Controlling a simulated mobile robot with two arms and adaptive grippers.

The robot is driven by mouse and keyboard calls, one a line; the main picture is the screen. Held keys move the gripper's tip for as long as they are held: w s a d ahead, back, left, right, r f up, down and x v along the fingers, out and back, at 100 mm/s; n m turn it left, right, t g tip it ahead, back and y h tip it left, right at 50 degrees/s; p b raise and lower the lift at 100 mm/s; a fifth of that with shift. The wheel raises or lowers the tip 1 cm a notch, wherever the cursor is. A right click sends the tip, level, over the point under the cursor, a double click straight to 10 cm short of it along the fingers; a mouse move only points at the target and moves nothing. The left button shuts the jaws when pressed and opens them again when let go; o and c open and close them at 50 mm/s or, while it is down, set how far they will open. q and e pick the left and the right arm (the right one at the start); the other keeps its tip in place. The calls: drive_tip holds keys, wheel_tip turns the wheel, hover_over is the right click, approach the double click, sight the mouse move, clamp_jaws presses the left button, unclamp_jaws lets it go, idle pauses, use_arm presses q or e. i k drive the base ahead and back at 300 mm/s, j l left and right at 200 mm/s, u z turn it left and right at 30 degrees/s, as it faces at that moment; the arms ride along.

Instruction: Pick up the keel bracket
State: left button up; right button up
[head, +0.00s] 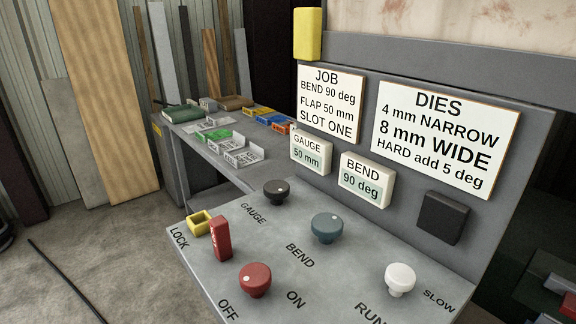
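I cannot tell for certain which thing is the keel bracket. Small grey metal pieces (208,104) lie at the far end of the grey bench (196,146), beyond the control panel, too small to make out. Pale, open-topped pieces or trays (243,153) sit nearer on the same bench. Neither of my grippers shows in the head view.
The sloped control panel (300,265) fills the front, with a red lever (220,238), a red knob (255,280), a blue-grey knob (327,228), a black knob (276,192) and a white knob (400,279). Boards (95,100) lean at the left. Floor (85,250) there is mostly clear.

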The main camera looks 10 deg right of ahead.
sight(248, 157)
drive_tip(key=i+j+z, duration=0.1)
drive_tip(key=z, duration=0.65)
drive_tip(key=i+j+z, duration=0.25)
drive_tip(key=j+z, duration=0.25)
drive_tip(key=j, duration=0.2)
drive_tip(key=i+j+z, duration=0.25)
drive_tip(key=j+z, duration=0.25)
drive_tip(key=j, duration=0.25)
